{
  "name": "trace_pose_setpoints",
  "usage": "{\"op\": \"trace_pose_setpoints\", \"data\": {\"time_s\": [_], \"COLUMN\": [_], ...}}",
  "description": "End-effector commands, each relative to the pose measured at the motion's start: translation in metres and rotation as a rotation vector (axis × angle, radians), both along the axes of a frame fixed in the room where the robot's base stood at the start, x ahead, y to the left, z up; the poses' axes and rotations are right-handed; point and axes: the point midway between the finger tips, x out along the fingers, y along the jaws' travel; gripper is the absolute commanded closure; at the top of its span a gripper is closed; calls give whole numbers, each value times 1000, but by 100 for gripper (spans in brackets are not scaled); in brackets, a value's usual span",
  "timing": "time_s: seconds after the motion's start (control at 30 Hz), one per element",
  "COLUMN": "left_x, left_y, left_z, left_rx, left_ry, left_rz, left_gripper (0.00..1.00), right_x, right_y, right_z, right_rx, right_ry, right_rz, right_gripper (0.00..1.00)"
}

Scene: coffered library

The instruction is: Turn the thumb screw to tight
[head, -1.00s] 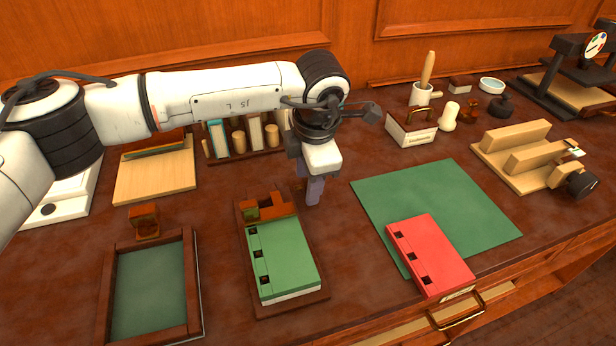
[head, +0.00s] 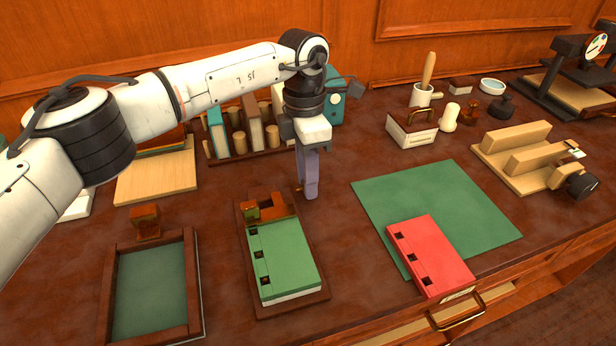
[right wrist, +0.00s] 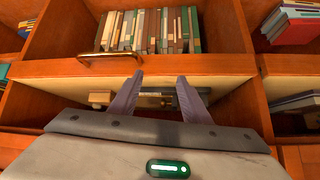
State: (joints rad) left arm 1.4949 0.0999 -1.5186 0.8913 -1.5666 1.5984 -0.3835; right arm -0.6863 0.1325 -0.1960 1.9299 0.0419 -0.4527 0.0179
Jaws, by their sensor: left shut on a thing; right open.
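My left gripper (head: 308,194) points down over the desk, just behind and right of the wooden tray that carries the green book block (head: 283,258). It is shut on a small brass-coloured piece (head: 299,188), mostly hidden by the fingers; I cannot tell whether this is the thumb screw. A black knob (head: 582,186) sits on the end of the wooden clamp-like jig (head: 515,175) at the far right, well apart from my left gripper. My right gripper (right wrist: 158,100) is open and empty in the right wrist view, facing the desk's front and shelves.
A red book block (head: 430,255) lies partly on the green mat (head: 465,195). A framed tray (head: 192,285) is at front left. A rack of books and pegs (head: 240,155) and a teal box (head: 336,100) stand behind my left gripper. A drawer handle (right wrist: 110,60) shows before my right gripper.

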Motion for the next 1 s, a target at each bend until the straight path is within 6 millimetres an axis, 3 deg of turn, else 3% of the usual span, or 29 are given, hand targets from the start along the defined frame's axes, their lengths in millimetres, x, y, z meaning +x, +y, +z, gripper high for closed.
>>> {"op": "trace_pose_setpoints", "data": {"time_s": [0.3, 0.77, 0.8, 0.9, 1.0], "left_x": [5, 4, 4, 4, 4], "left_y": [1, 2, 2, 2, 2], "left_z": [-1, 1, 1, 1, 1], "left_rx": [-53, -70, -70, -69, -68], "left_ry": [122, 150, 150, 150, 150], "left_rz": [4, 1, 1, 1, 1], "left_gripper": [98, 98, 74, 57, 57], "right_x": [1, 1, 1, 1, 1], "right_y": [0, 4, 4, 4, 4], "right_z": [-7, -6, -6, -6, -6], "right_rx": [-1, 1, 1, 1, 1], "right_ry": [-4, -3, -3, -2, -2], "right_rz": [3, 8, 8, 9, 9], "right_gripper": [57, 57, 57, 57, 57]}}
